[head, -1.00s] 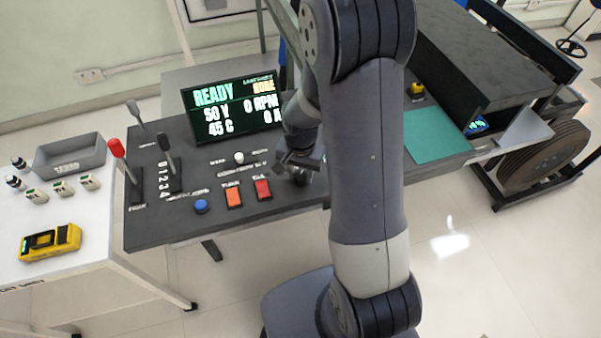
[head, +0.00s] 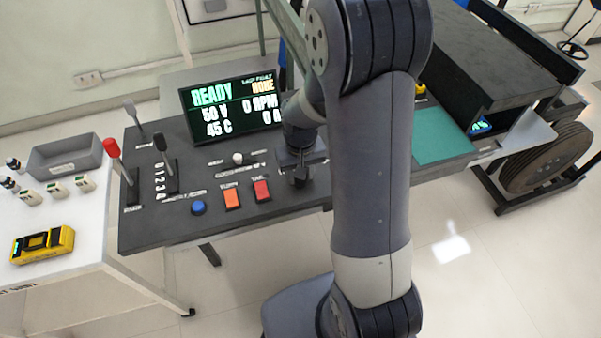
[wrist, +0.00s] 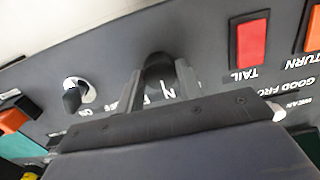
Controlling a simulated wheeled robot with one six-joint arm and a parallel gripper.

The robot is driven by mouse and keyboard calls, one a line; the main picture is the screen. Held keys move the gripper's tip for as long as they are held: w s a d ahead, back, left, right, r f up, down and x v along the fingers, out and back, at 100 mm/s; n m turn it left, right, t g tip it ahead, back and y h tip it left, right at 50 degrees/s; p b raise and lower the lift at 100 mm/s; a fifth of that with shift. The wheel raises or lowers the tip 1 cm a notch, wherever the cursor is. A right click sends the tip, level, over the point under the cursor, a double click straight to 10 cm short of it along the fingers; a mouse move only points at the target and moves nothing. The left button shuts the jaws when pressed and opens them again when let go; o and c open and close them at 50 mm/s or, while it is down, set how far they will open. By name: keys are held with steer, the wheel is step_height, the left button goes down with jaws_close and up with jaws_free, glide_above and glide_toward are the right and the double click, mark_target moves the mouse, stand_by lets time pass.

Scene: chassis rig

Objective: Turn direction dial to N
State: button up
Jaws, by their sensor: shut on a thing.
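The direction dial (wrist: 159,68) is a dark round knob on the black panel, seen in the wrist view between my fingers. A white letter N (wrist: 168,93) is printed beside it, on the side nearer my wrist. Other letters by it are partly covered by a finger. My gripper (wrist: 158,82) is shut on the dial, one finger on each side. I cannot tell which way the dial points. In the head view my gripper (head: 300,176) is down at the panel, right of the red button, and mostly hides the dial.
A red TAIL button (wrist: 249,44) and an orange TURN button (head: 231,198) are close by. A black knob on a white base (wrist: 76,95) is on the dial's other side. A lit READY screen (head: 229,105) stands behind. Levers (head: 113,150) rise at the panel's left.

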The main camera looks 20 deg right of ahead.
stand_by(0.4)
steer(key=o, duration=1)
step_height(320, 180, up, 11)
steer(key=shift+f, duration=0.1)
step_height(320, 180, down, 11)
stand_by(0.6)
